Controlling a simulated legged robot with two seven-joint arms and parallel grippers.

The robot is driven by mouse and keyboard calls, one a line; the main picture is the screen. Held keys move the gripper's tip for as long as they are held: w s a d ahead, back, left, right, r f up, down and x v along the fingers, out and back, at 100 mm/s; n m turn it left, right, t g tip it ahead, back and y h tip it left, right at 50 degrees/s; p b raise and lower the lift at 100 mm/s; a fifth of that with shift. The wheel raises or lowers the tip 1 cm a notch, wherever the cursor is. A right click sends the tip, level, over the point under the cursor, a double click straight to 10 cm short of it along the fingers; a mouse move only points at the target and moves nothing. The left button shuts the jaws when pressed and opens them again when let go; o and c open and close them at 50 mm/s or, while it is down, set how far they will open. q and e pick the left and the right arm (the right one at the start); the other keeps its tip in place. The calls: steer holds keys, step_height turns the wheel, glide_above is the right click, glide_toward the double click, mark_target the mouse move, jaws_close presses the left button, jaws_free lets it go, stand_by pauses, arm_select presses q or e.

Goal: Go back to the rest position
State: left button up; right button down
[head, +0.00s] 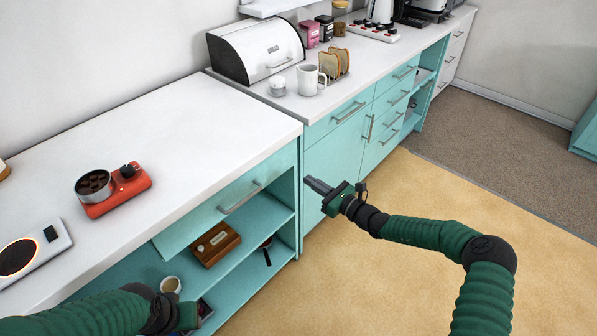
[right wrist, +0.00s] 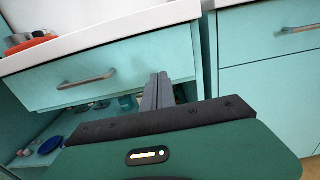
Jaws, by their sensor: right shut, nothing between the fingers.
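My right gripper (head: 319,187) is shut and empty. It is in front of the teal cabinets, near the corner where the two counters meet, clear of the cabinet fronts as far as I can tell. In the right wrist view its closed fingers (right wrist: 158,92) point at the cabinet, beside a drawer with a metal handle (right wrist: 87,79). My left arm (head: 90,315) comes in at the bottom left, by the open shelf. Its gripper fingers cannot be made out clearly there.
The open shelf holds a wooden box (head: 215,245) and a cup (head: 171,285). On the counter are a red appliance (head: 122,193), a bread bin (head: 262,52), a white mug (head: 308,80) and a toast rack (head: 335,63). The tan floor (head: 400,275) to the right is clear.

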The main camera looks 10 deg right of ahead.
steer(key=s+a+n+g+p, duration=0.25)
steer(key=s+n+g, duration=0.2)
steer(key=s, duration=0.25)
steer(key=s+a+n+g+h+p, duration=0.1)
steer(key=s+a+n+g+p, duration=0.15)
steer(key=s+a+n, duration=0.35)
steer(key=s+a+n+g+p, duration=0.1)
steer(key=s+n+g, duration=0.35)
steer(key=s, duration=0.35)
steer(key=s+d+r+n+h+p, duration=0.6)
steer(key=s+d+r+n+h, duration=0.4)
steer(key=s, duration=0.6)
steer(key=shift+d+r+n, duration=1.25)
steer(key=shift+r+n, duration=0.2)
steer(key=shift+n, duration=0.25)
steer(key=shift+w+d+f, duration=0.1)
steer(key=shift+d, duration=0.2)
